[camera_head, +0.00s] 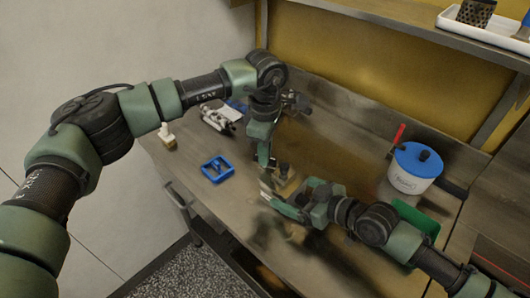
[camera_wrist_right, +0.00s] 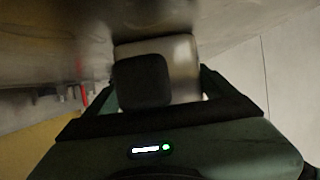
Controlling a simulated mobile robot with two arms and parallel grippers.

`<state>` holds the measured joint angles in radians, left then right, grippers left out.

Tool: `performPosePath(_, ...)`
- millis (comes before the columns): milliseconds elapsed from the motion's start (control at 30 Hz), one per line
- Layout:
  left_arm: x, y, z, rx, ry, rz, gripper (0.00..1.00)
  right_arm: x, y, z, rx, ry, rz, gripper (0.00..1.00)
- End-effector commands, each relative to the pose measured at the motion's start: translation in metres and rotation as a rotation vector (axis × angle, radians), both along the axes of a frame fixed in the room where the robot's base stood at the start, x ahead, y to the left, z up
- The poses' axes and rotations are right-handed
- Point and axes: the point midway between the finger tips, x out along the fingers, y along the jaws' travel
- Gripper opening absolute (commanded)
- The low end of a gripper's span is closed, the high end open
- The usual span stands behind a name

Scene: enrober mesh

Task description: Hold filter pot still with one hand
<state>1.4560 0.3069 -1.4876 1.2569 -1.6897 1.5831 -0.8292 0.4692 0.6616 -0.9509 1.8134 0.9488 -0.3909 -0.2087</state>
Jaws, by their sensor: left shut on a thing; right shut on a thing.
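A small dark-topped thing with a tan lower part (camera_head: 284,172), possibly the filter pot, stands on the bench between my grippers; its outline is partly hidden. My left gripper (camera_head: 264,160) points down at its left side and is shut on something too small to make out. My right gripper (camera_head: 270,192) reaches in from the lower right, low over the bench, and is shut. In the right wrist view, a pale metallic block (camera_wrist_right: 184,62) and a dark rounded block (camera_wrist_right: 141,80) sit between its fingers. I cannot tell which part each gripper touches.
A white tub with a blue lid (camera_head: 415,168) and a green tray (camera_head: 414,216) stand on the right. A blue frame (camera_head: 217,169), a white-topped block (camera_head: 167,137) and metal parts (camera_head: 221,118) lie on the left. A shelf (camera_head: 420,32) overhangs the back. The front left bench is clear.

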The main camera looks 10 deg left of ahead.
Motion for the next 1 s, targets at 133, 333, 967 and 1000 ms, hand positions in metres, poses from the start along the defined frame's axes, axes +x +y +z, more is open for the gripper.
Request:
performPosePath(133, 0.001, 0.001, 0.0011, 0.0, -0.002, -0.126, 0.0, 0.0, -0.0006, -0.0003, -0.001, 0.001, -0.001, 0.2)
performPosePath(333, 0.001, 0.0009, 0.0011, 0.0, -0.002, -0.267, 0.0, -0.0001, -0.0006, -0.0005, -0.001, 0.002, 0.0, 0.2)
performPosePath(967, 0.0011, 0.0009, 0.0012, 0.0, -0.002, -0.423, 0.0, -0.0002, -0.0007, -0.0008, -0.001, 0.002, 0.0, 0.2)
performPosePath(1000, 0.0011, 0.001, 0.0012, 0.0, -0.002, -0.423, 0.0, -0.0002, -0.0007, -0.0008, -0.001, 0.002, 0.0, 0.2)
